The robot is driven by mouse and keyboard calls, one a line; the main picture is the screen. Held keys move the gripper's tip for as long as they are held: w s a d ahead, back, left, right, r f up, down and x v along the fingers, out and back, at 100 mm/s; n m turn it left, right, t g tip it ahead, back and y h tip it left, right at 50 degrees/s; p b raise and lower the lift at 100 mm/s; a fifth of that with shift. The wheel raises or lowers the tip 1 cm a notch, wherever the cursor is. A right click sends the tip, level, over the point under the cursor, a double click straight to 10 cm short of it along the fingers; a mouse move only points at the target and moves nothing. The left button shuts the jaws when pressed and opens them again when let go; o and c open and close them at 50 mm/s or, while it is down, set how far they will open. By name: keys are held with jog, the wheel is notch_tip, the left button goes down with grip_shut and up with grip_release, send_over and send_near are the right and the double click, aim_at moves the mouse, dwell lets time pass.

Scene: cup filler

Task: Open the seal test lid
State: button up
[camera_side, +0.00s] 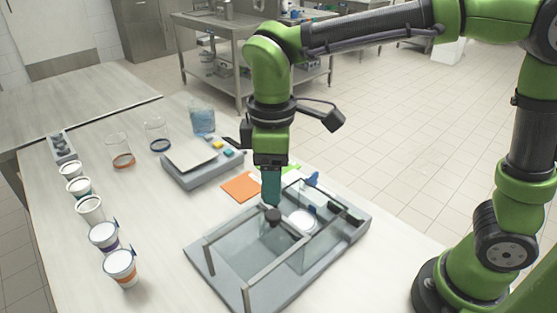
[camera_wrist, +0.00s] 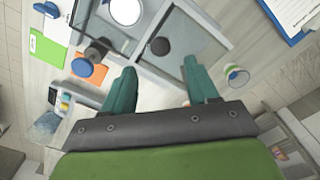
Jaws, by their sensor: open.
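The seal test station (camera_side: 205,268) is a grey base with clear-walled, dark-framed compartments. A dark round knob (camera_side: 273,215) stands at the back of its left compartment; I take it to be the lid's handle. The clear lid seems to lie flat, but its edges are hard to tell. My gripper (camera_side: 271,203) points down just above or beside the knob. In the wrist view my gripper (camera_wrist: 160,66) has its teal fingers spread, with nothing held. The knob (camera_wrist: 160,46) shows just beyond the fingertips, roughly midway between them.
A white round thing (camera_side: 301,219) sits in the right compartment. A blue knob (camera_wrist: 82,68) is beside the station. A scale (camera_side: 203,170), an orange card (camera_side: 241,187), glass beakers (camera_side: 157,134) and a row of cups (camera_side: 120,267) stand left and behind.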

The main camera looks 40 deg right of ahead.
notch_tip(320, 180, up, 10)
jog(key=shift+f, duration=0.2)
jog(key=s+d+f+m+t+y, duration=0.1)
jog(key=s+d+f+m+t, duration=0.2)
jog(key=d+m, duration=0.3)
jog(key=s+d+f+m+t+y, duration=0.1)
jog(key=s+d+f+m+t, duration=0.3)
jog(key=d+m, duration=0.3)
jog(key=s+d, duration=0.1)
jog(key=d, duration=0.2)
jog(key=shift+s+f, duration=0.2)
jog(key=shift+f, duration=0.05)
